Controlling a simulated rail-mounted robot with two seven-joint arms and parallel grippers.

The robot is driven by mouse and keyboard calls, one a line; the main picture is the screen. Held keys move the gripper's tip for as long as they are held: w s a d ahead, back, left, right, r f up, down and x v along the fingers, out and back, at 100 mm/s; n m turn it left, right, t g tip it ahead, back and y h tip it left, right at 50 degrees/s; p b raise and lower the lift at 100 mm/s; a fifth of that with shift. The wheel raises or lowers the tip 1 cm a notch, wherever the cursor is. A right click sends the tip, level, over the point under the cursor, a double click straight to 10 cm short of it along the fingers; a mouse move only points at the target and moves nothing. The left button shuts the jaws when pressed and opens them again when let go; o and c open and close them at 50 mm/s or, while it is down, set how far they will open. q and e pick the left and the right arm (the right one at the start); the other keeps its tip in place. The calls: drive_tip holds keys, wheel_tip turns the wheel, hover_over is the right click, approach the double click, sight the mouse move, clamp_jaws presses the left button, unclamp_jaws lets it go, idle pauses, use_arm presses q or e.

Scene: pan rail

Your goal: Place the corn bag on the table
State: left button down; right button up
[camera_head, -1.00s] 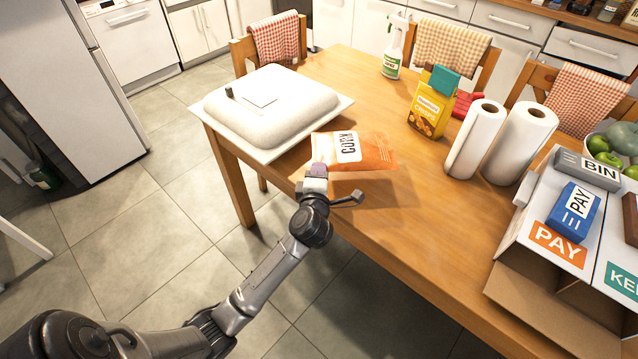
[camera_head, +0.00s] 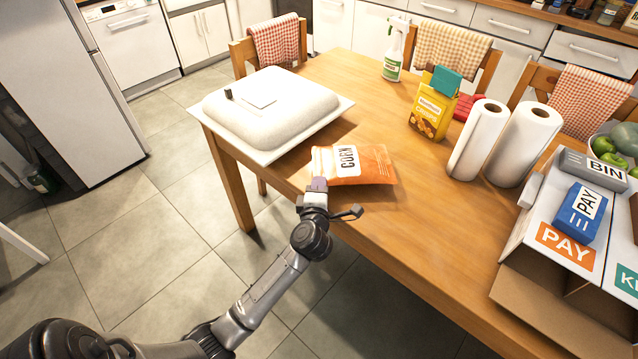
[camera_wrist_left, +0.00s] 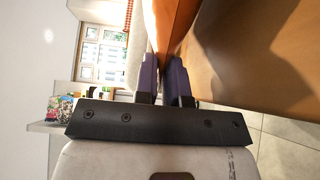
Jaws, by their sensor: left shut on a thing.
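The corn bag (camera_head: 362,165) is an orange packet with a white label reading CORN. It lies over the near edge of the wooden table (camera_head: 420,215), in front of the white lidded dish. My left gripper (camera_head: 317,186) is shut on the bag's near left corner. In the left wrist view my two purple-grey fingers (camera_wrist_left: 163,80) are close together with orange bag material (camera_wrist_left: 175,25) at their tips. The bag's underside is hidden, so I cannot tell how fully it touches the table. My right gripper is in neither view.
A white lidded dish (camera_head: 270,108) stands behind the bag on the left. A yellow box (camera_head: 432,112), paper towel rolls (camera_head: 480,138) and a spray bottle (camera_head: 394,52) stand farther back. A cardboard box (camera_head: 550,300) with labels is at the right. The table's middle is clear.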

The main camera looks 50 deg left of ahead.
use_arm(q)
drive_tip(key=shift+f, duration=0.15)
drive_tip(key=c, duration=1.2)
unclamp_jaws()
